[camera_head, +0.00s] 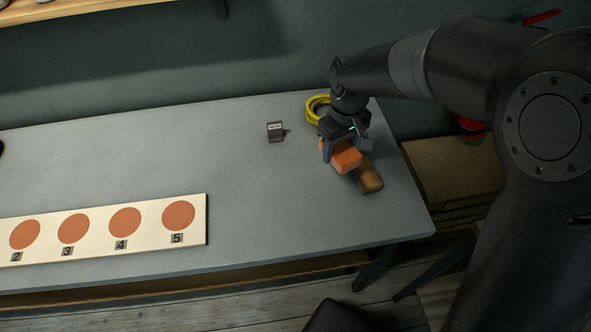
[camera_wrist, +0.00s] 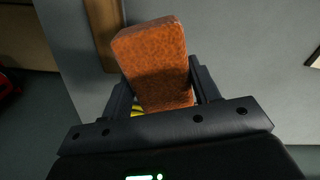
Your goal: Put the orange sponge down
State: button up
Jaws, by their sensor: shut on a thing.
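The orange sponge (camera_head: 347,159) is a rectangular block at the right end of the grey table (camera_head: 250,195). My gripper (camera_head: 341,146) is shut on it from above. In the wrist view the sponge (camera_wrist: 155,60) sits between the two fingers (camera_wrist: 163,90) and reaches out beyond them. In the head view the sponge overlaps a brown wooden block; I cannot tell whether it touches the block or the table.
The brown block (camera_head: 369,178) lies just right of the sponge. A yellow coil (camera_head: 314,108) lies behind my gripper. A small dark labelled box (camera_head: 275,131) stands to the left. A cream board (camera_head: 195,232) with numbered orange discs lies front left. The table's middle is clear.

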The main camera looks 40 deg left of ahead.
send_over(295, 173)
notch_tip(295, 173, down, 7)
jog(key=shift+r, duration=0.2)
jog(key=shift+f, duration=2.05)
jog(key=shift+f, duration=0.15)
jog(key=o, duration=1)
jog(key=shift+c, duration=0.2)
notch_tip(295, 173, up, 12)
jog(key=shift+r, duration=0.2)
